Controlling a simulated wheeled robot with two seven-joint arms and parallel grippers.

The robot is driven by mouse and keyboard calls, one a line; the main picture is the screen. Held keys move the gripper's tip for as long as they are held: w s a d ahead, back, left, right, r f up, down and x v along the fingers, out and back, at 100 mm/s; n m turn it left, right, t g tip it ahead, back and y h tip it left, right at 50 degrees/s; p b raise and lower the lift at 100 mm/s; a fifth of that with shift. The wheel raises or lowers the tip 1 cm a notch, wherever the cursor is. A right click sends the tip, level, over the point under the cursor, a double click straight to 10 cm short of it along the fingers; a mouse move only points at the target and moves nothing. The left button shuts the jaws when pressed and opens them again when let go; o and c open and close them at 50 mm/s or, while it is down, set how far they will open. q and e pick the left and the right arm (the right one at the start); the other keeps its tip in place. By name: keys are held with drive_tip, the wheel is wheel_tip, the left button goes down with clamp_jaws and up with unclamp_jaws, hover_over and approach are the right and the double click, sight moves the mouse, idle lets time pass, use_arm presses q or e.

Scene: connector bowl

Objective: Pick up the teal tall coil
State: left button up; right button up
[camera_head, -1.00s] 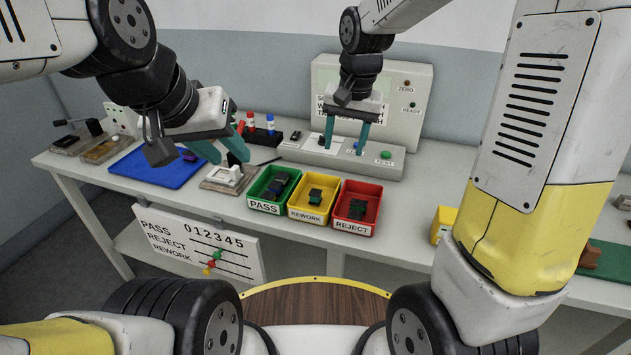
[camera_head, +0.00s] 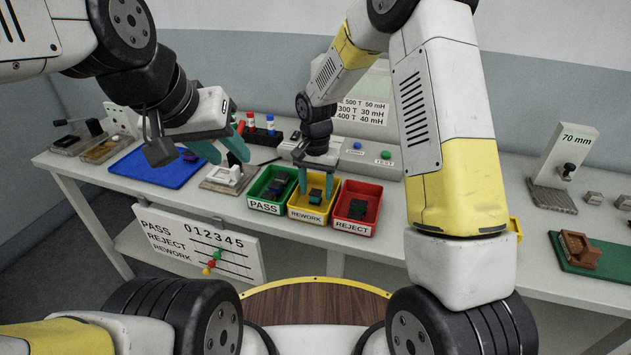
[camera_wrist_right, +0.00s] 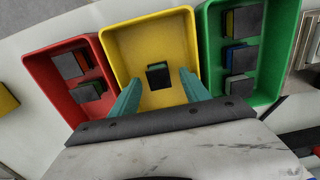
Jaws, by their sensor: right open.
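A small block-like coil with a dark top and a teal-green edge (camera_wrist_right: 159,75) lies in the yellow REWORK bin (camera_wrist_right: 149,31). It also shows in the head view (camera_head: 315,194). My right gripper (camera_wrist_right: 160,90) is open, with its teal fingers either side of the coil in the picture and apart from it. In the head view the right gripper (camera_head: 316,183) points down over the yellow bin. Whether the fingertips reach the coil's height is unclear. My left gripper (camera_head: 223,149) has its fingers apart near the small white fixture.
The green PASS bin (camera_head: 265,207) and red REJECT bin (camera_head: 354,228) flank the yellow bin closely, each holding dark coils. A blue mat (camera_head: 155,172) lies at the left. A 70 mm gauge (camera_head: 563,150) and a green board (camera_head: 590,262) stand at the right.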

drive_tip(key=shift+f, duration=0.65)
clamp_jaws()
drive_tip(key=shift+r, duration=0.1)
